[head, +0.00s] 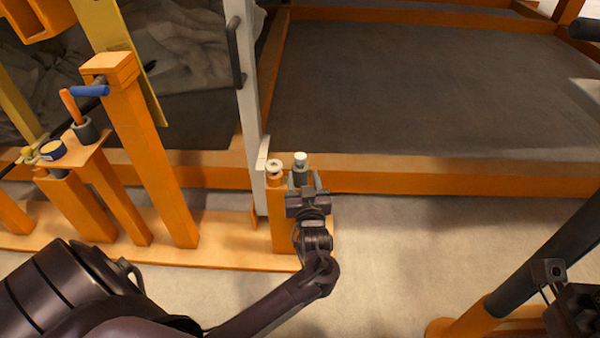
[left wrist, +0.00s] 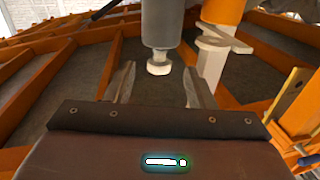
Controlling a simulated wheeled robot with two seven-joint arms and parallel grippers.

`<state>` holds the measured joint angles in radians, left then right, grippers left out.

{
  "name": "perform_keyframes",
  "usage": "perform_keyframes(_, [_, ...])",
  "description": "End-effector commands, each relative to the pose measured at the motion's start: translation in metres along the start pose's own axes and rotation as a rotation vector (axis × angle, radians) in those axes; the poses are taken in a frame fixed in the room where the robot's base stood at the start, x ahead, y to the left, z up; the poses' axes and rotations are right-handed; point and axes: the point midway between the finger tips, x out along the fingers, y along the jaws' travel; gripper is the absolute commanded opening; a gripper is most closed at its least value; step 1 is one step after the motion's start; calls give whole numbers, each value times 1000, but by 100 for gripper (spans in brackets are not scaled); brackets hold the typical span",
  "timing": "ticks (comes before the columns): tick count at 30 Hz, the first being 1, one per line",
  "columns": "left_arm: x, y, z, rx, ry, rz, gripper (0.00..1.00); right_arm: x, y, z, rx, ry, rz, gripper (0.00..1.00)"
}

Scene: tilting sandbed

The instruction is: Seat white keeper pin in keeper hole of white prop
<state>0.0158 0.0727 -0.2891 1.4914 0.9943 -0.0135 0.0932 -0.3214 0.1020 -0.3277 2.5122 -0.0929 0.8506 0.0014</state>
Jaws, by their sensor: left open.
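The white keeper pin (head: 300,159) stands upright in a grey cylindrical holder, its white head showing on top. The left wrist view shows the pin's head (left wrist: 158,67) upside down under the grey holder. My left gripper (head: 304,179) is open at the holder; its fingers stand on either side of the pin head in the wrist view, with gaps visible. The white prop (head: 246,90) is a tall upright bar with a dark handle, left of the pin. I cannot make out its keeper hole.
A white-ringed orange post (head: 275,167) stands between prop and pin. The orange-framed sandbed (head: 420,90) lies behind. Orange posts (head: 150,160) and a blue-handled crank (head: 90,91) stand left. A black post (head: 545,262) crosses the lower right. Open floor (head: 400,250) lies between.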

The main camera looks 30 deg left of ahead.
Motion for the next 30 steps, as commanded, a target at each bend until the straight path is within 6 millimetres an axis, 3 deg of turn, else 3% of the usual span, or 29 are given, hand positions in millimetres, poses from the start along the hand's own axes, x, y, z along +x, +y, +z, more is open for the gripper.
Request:
perform_keyframes(15, [66,-1,-1,2,0,1,49,-15,-2,1,-7,35,-18,55])
perform_keyframes(23, [71,-1,-2,2,-3,2,49,-13,-2,1,-7,38,-20,55])
perform_keyframes(30, [70,-1,-2,2,-3,2,22,-13,-2,1,-7,37,-20,55])
